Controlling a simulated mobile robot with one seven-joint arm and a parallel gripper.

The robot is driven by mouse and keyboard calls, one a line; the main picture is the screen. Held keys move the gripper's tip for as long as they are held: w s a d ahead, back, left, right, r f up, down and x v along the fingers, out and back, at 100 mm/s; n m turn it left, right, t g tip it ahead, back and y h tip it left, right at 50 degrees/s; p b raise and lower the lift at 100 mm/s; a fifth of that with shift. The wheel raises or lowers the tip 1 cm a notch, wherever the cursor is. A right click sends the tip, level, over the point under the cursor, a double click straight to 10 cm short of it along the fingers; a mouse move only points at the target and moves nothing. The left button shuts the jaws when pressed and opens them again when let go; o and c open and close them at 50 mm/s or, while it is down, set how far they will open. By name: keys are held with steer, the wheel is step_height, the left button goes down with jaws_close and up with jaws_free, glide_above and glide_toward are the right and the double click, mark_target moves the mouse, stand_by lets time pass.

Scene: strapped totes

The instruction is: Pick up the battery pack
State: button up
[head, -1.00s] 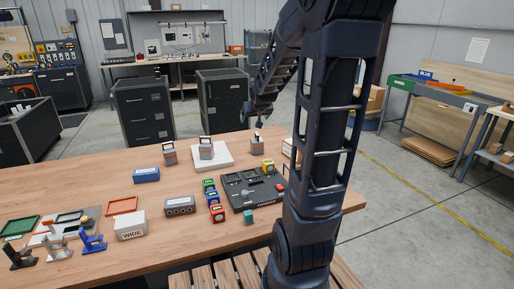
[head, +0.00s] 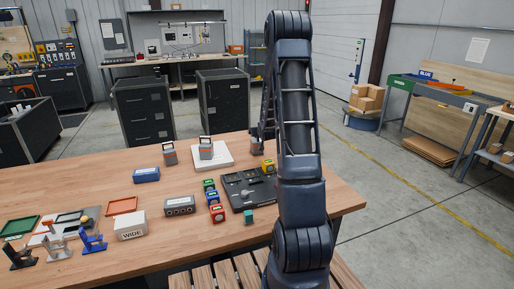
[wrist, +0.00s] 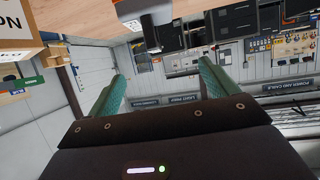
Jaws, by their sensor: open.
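Three small grey units with orange bands and top handles look like battery packs; I cannot tell which one is meant. One unit (head: 170,154) stands on the wooden table at the left. A second unit (head: 206,150) stands on a white plate (head: 226,160). The third unit (head: 256,148) is at the right, partly hidden by my arm. In the head view my gripper is mostly hidden behind the arm, near the third unit. In the wrist view my gripper (wrist: 162,70) has its two green fingers wide apart, with nothing held between them.
The wooden table (head: 70,195) also holds a dark panel (head: 240,192), a grey socketed box (head: 180,205), a blue box (head: 146,174), a white "WIDE" box (head: 131,226) and small coloured blocks. A carton (wrist: 18,25) is close at the wrist view's upper left.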

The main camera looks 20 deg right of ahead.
mark_target(258, 143)
steer(key=shift+w+d+f, duration=0.1)
steer(key=shift+w+f, duration=0.05)
steer(key=shift+f, duration=1.7)
steer(key=shift+w+d+f, duration=0.1)
steer(key=shift+f, duration=1.75)
steer(key=shift+x, duration=2.6)
steer(key=shift+f, duration=0.15)
steer(key=c, duration=1.6)
steer(key=shift+c, duration=0.6)
